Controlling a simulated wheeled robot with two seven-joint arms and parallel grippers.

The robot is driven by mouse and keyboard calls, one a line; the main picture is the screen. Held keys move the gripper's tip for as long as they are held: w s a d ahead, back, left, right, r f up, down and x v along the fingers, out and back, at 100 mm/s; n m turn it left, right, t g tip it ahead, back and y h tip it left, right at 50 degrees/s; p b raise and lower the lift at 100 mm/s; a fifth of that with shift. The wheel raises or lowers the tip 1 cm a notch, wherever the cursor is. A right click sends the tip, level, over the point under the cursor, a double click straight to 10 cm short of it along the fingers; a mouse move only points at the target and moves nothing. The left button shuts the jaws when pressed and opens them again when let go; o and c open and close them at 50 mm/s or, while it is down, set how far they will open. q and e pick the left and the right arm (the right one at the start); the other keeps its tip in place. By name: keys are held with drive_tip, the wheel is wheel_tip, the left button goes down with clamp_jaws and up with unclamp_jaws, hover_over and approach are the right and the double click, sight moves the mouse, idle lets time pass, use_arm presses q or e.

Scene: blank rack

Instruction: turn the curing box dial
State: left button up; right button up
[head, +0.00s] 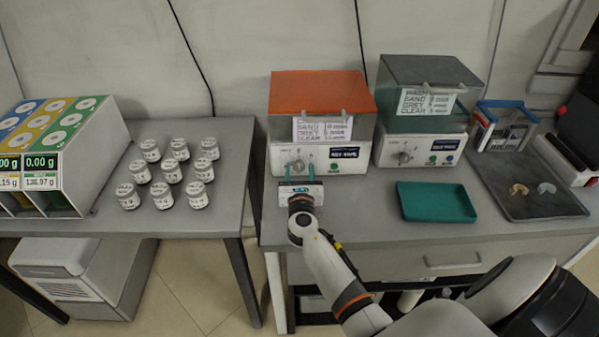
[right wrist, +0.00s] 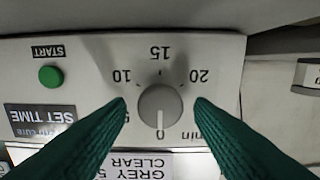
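The curing box with the orange lid (head: 322,92) stands on the right-hand bench. Its grey round dial (right wrist: 160,103) shows in the right wrist view, with its white pointer line at the 0 mark; printed numbers run around it. My right gripper (head: 299,172) is at this box's front panel. In the right wrist view its two teal fingers (right wrist: 160,108) are open, one on each side of the dial, with a gap on both sides. In the head view the dial lies between the fingertips. My left gripper is not in view.
A second box with a grey lid (head: 428,72) stands to the right, with its own dial. A teal tray (head: 435,202) lies on the bench in front of it. A green START button (right wrist: 51,77) is beside the dial. Several white-lidded jars (head: 160,190) stand on the left table.

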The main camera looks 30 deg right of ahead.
drive_tip(key=c, duration=0.8)
drive_tip(key=shift+m, duration=0.3)
drive_tip(key=m+b, duration=0.3)
drive_tip(key=m, duration=0.2)
drive_tip(key=shift+f, duration=0.15)
drive_tip(key=m+b, duration=0.3)
drive_tip(key=m, duration=0.3)
drive_tip(key=shift+s+d, duration=0.1)
drive_tip(key=o, duration=1)
drive_tip(key=shift+c, duration=0.2)
